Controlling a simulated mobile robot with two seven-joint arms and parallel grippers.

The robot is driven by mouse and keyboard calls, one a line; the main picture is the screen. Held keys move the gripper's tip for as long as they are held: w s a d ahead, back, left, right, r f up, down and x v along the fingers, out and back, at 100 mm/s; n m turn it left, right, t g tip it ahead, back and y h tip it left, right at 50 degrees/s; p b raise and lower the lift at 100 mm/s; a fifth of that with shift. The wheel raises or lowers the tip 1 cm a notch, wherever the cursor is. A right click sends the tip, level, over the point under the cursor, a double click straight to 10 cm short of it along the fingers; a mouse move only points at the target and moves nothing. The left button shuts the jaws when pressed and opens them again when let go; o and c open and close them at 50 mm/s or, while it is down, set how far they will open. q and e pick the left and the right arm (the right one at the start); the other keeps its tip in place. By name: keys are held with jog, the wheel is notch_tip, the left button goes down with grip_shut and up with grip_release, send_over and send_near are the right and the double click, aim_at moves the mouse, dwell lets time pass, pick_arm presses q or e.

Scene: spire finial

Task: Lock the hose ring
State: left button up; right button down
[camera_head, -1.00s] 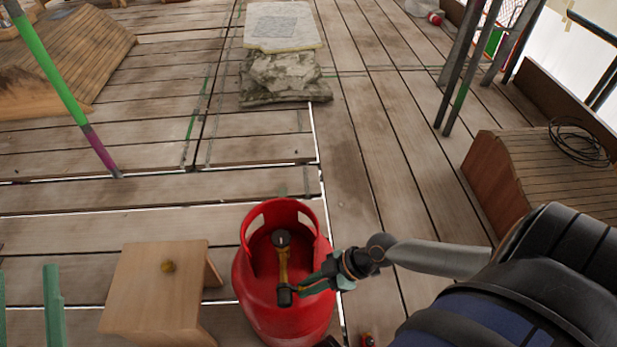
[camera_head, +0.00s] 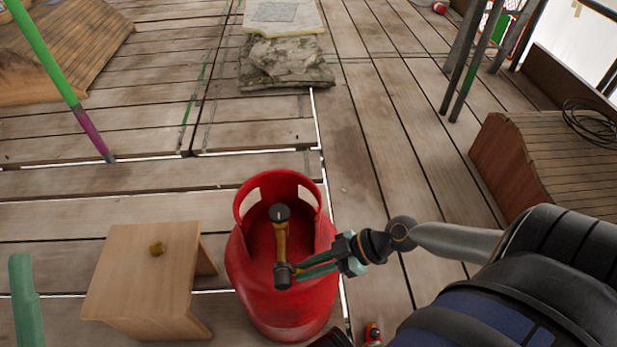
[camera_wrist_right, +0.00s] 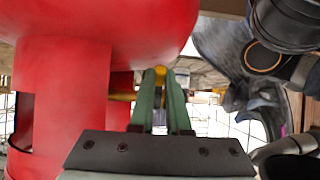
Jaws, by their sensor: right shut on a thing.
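A red gas cylinder (camera_head: 265,315) with a cut-out collar stands on the planks. Inside its collar is a brass-coloured valve piece (camera_head: 281,243) with a dark round top and a black ring-like end (camera_head: 283,276) toward me. My right gripper (camera_head: 296,271) comes in from the right, its green fingers at that black end. In the right wrist view its fingers (camera_wrist_right: 161,84) are closed together with a small yellow part at their tips; the exact contact is hard to see.
A small red object (camera_head: 373,334) is on the floor at the bottom. A green-purple pole (camera_head: 65,85) rises at left; stacked slabs (camera_head: 285,62) lie behind.

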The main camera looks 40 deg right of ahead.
jog(key=shift+a+f+y+b, duration=0.1)
jog(key=shift+f+y+b, duration=0.2)
jog(key=shift+b, duration=0.7)
pick_arm(q)
jog(key=shift+m, duration=0.3)
jog(key=shift+d+f+b, duration=0.2)
jog(key=shift+f, duration=0.8)
jog(key=shift+d+f+b, duration=0.15)
jog(key=shift+f, duration=0.85)
pick_arm(e)
jog(key=shift+r, duration=0.15)
pick_arm(q)
jog(key=shift+w, duration=0.1)
pick_arm(e)
jog(key=c, duration=0.9)
grip_release()
pick_arm(q)
jog(key=shift+a+r+p, duration=0.2)
jog(key=shift+r+p, duration=1.05)
jog(key=shift+r, duration=0.15)
jog(key=shift+a+r+p, duration=0.15)
jog(key=shift+r+p, duration=1.1)
jog(key=shift+r, duration=0.15)
pick_arm(e)
jog(key=shift+v, duration=6.25)
